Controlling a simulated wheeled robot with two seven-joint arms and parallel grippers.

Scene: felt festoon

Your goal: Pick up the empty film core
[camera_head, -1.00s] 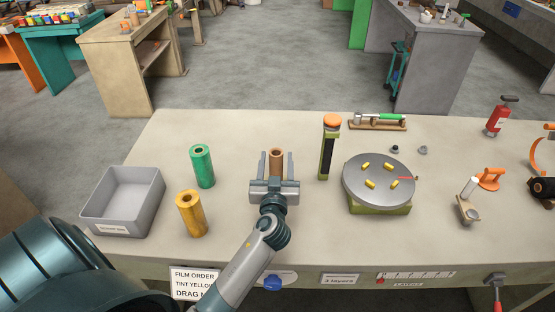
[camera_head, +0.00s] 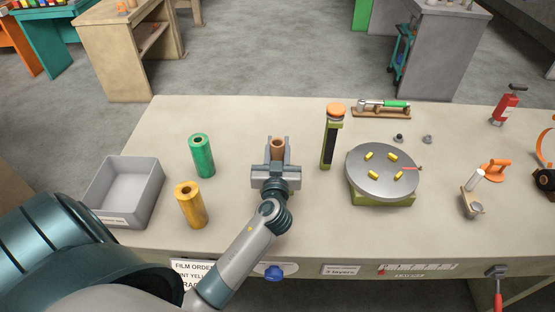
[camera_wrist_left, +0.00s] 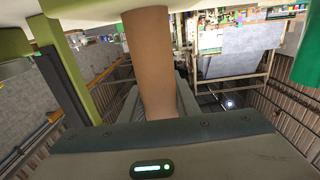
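The empty film core (camera_head: 277,148) is a plain brown tube standing roughly upright near the middle of the bench (camera_head: 235,235). My left gripper (camera_head: 277,153) is at the core with one finger on each side, closed in against it. In the left wrist view, the core (camera_wrist_left: 152,60) runs between the fingers and the gripper body hides one end. I cannot tell whether the core touches the bench. My right gripper is not in view.
A green roll (camera_head: 201,156) and a yellow roll (camera_head: 191,205) stand left of the gripper, beside a grey bin (camera_head: 152,190). An orange-topped olive post (camera_head: 332,135) and a round turntable (camera_head: 383,186) stand to the right.

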